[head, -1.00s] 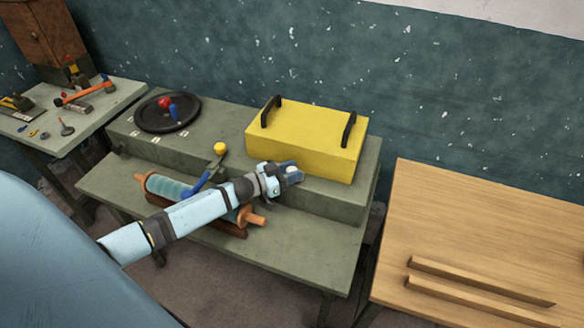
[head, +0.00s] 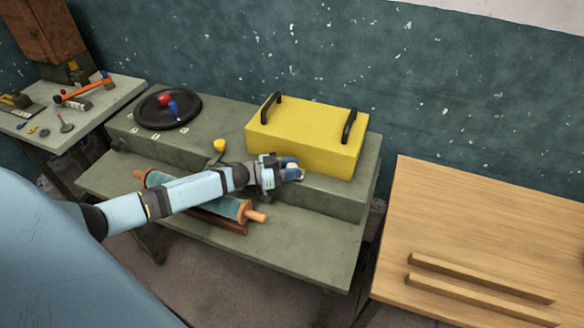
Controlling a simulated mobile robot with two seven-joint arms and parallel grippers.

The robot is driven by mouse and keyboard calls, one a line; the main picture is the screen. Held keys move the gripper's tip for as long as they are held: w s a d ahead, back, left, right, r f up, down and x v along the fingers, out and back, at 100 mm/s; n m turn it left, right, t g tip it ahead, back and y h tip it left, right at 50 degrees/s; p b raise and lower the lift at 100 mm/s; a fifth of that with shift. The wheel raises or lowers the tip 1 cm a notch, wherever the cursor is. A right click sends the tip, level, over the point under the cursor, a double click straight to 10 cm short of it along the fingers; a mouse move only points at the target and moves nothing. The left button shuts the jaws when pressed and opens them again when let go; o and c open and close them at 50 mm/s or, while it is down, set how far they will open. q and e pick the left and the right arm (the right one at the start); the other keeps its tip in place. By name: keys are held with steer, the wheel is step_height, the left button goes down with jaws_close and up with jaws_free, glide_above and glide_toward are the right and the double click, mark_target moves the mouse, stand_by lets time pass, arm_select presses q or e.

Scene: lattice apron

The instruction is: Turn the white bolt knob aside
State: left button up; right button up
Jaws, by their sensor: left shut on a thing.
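The white bolt knob (head: 300,176) is at the front of the yellow lid (head: 310,140), near its lower edge. Only a small pale part of the knob shows; the fingers hide the rest. My left gripper (head: 291,171) reaches in from the left and is shut on the knob. The yellow lid has two black handles and sits on the raised part of the grey-green bench (head: 335,196). My right gripper is out of view.
A yellow knob (head: 219,145) stands left of my gripper. Below my arm lies a teal roller with orange ends (head: 256,216). A black wheel (head: 167,110) with red and blue knobs is at the back left. A wooden table (head: 480,230) stands at right.

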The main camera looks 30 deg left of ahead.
mark_target(293, 166)
arm_select(q)
steer(key=o, duration=0.6)
steer(key=shift+o, duration=0.2)
steer(key=shift+w, duration=0.1)
step_height(293, 166, up, 20)
steer(key=s+d+f+n+t+y+p, duration=0.1)
steer(key=s+d+f+n+y+p, duration=0.5)
steer(key=s+d+f, duration=0.95)
steer(key=s+f+g+y, duration=0.1)
steer(key=s+f, duration=0.3)
steer(key=s, duration=0.2)
steer(key=s+d+f+g+y+b, duration=0.1)
steer(key=s+f+y, duration=0.1)
steer(key=s+f, duration=0.2)
steer(key=shift+s+d+g+y, duration=0.3)
steer(key=shift+s+g, duration=0.1)
steer(key=shift+s, duration=0.75)
